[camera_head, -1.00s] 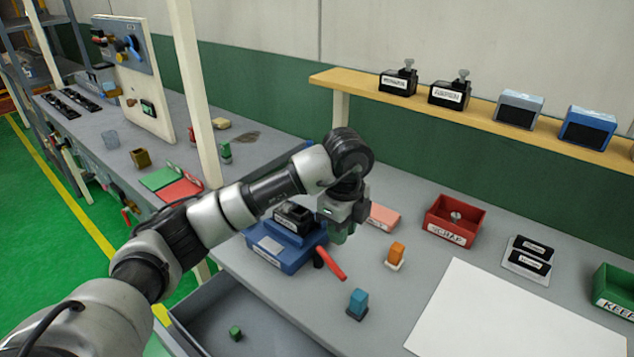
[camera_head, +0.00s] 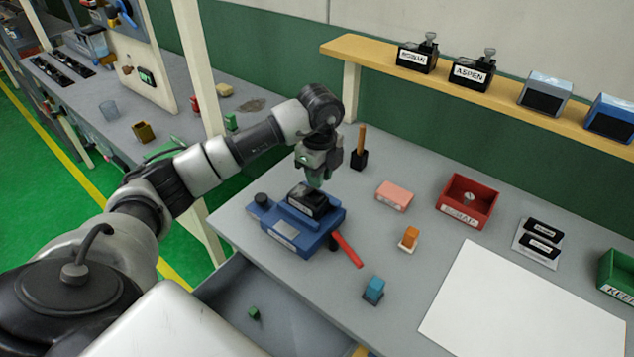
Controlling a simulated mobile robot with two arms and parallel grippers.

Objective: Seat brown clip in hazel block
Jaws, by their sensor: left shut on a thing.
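My left gripper (camera_head: 315,183) points down just above and behind the black block (camera_head: 307,200) in the blue fixture (camera_head: 287,236). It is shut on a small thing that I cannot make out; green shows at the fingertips. No clip that is clearly brown shows. The block's top is dark and I cannot read a name on it, so I cannot tell whether it is the hazel one. An orange clip (camera_head: 410,234) stands on a white base and a blue clip (camera_head: 374,285) on a dark base, right of the fixture. My right gripper is not in view.
A red lever (camera_head: 346,250) sticks out of the fixture. A wooden-handled tool (camera_head: 361,142), pink block (camera_head: 394,195), red SCRAP bin (camera_head: 468,203) and white sheet (camera_head: 525,310) are on the bench. A shelf (camera_head: 390,70) holds several blocks. An open drawer holds a green piece (camera_head: 254,313).

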